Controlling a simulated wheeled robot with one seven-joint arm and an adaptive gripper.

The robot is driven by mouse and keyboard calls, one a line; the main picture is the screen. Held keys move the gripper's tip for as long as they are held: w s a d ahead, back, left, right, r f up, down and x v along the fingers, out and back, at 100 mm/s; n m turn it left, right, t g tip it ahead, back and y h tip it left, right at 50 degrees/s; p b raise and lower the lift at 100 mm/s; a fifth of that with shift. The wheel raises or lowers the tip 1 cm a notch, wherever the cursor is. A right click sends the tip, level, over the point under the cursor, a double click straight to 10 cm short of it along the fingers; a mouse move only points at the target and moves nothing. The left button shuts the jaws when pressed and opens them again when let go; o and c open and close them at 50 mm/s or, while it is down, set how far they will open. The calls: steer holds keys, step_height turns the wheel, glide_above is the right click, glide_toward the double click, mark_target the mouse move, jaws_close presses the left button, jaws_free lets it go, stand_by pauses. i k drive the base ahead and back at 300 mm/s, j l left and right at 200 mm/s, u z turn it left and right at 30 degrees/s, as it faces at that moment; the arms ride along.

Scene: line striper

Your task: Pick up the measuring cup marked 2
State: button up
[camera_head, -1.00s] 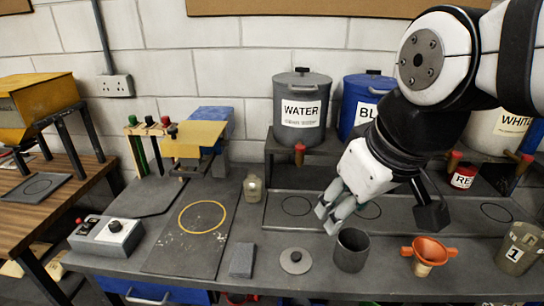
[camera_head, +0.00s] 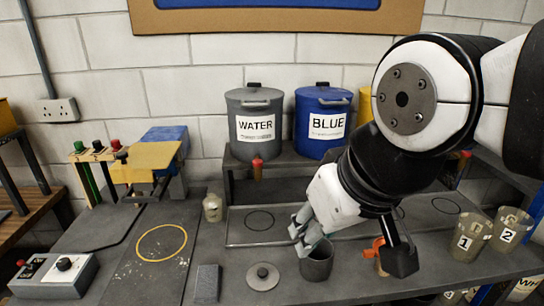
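The measuring cup marked 2 (camera_head: 509,231) stands upright on the right part of the bench, a translucent brownish cup with a white label. The cup marked 1 (camera_head: 468,242) stands just left of it. My gripper (camera_head: 299,236) points down and left over the middle of the bench, well left of both cups. It is close to a dark grey open pot (camera_head: 317,263), with its fingertips near the pot's upper left rim; I cannot tell whether they touch. Nothing shows between the fingers, and the finger gap is unclear.
An orange funnel (camera_head: 376,252) is partly hidden behind my arm, between the pot and the cups. A grey lid (camera_head: 263,276) lies left of the pot. WATER (camera_head: 254,122) and BLUE (camera_head: 322,119) tanks stand on the back shelf. The bench's front edge is near the cups.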

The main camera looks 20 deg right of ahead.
mark_target(512, 224)
steer(key=z, duration=2.05)
steer(key=i+l+u, duration=0.2)
steer(key=l, duration=0.2)
steer(key=i+l+u, duration=0.1)
steer(key=l+u, duration=0.15)
steer(key=l, duration=0.2)
steer(key=i+l+u, duration=0.2)
steer(key=l, duration=0.25)
steer(key=l+u, duration=0.2)
steer(key=l, duration=0.2)
